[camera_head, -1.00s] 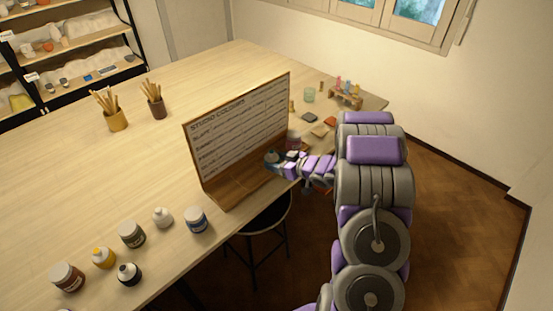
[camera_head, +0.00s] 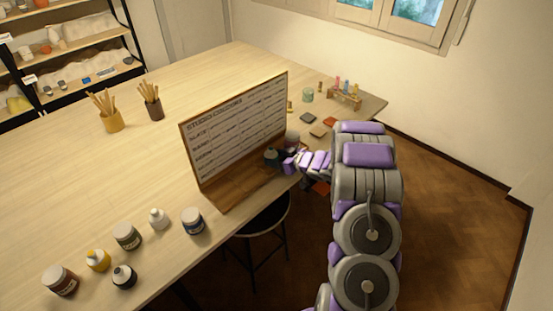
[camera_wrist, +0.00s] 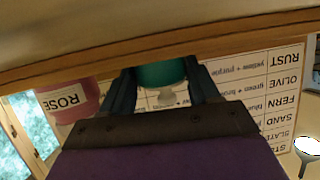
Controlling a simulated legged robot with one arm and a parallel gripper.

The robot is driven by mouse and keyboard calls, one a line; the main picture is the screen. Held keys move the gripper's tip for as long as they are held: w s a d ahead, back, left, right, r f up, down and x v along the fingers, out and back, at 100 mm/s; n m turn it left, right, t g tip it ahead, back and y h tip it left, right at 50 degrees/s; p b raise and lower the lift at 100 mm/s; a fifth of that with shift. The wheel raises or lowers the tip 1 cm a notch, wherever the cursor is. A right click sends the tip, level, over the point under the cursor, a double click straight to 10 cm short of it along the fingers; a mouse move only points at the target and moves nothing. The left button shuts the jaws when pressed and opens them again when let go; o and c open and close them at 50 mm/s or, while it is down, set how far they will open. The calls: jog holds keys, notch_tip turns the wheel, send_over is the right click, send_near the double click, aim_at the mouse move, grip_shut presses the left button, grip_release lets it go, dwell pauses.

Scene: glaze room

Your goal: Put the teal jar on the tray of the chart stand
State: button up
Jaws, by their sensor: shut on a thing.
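The teal jar (camera_wrist: 162,74) is between the two fingers of my gripper (camera_wrist: 163,90) in the wrist view, which is upside down. My gripper is shut on it. In the head view the jar (camera_head: 271,155) looks dark and upright, at the right end of the chart stand (camera_head: 238,130). The stand's wooden tray (camera_head: 232,190) runs along the board's foot. In the wrist view the tray's edge (camera_wrist: 210,48) hides the jar's lower part. I cannot tell whether the jar's base touches the tray. My gripper (camera_head: 281,160) comes in from the right in the head view.
A stool (camera_head: 262,222) is below the table edge.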

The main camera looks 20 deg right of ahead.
jog(key=o, duration=1.3)
jog(key=shift+a, duration=0.3)
jog(key=shift+c, duration=0.2)
jog(key=shift+d+r, duration=0.1)
jog(key=shift+d, duration=0.05)
jog(key=p+v, duration=0.2)
jog(key=v, duration=1)
jog(key=w+d+r+m+g+h, duration=0.1)
jog(key=w+d+r+h, duration=0.15)
jog(key=r+h, duration=0.4)
jog(key=s+a+r+m+g+h, duration=0.2)
jog(key=s+r+m+g+h, duration=0.15)
jog(key=s+r, duration=0.45)
jog(key=s+a+r+g+y, duration=0.1)
jog(key=s+a+g, duration=0.2)
jog(key=s+a, duration=0.5)
jog(key=s+a+r+g+y, duration=0.1)
jog(key=s+a+g, duration=0.2)
jog(key=s+a, duration=0.5)
jog(key=s+a+r+g+y, duration=0.1)
jog(key=s+a, duration=0.8)
jog(key=s, duration=0.9)
jog(key=shift+s+g+y, duration=0.2)
jog(key=shift+g+y, duration=0.3)
jog(key=shift+g, duration=0.75)
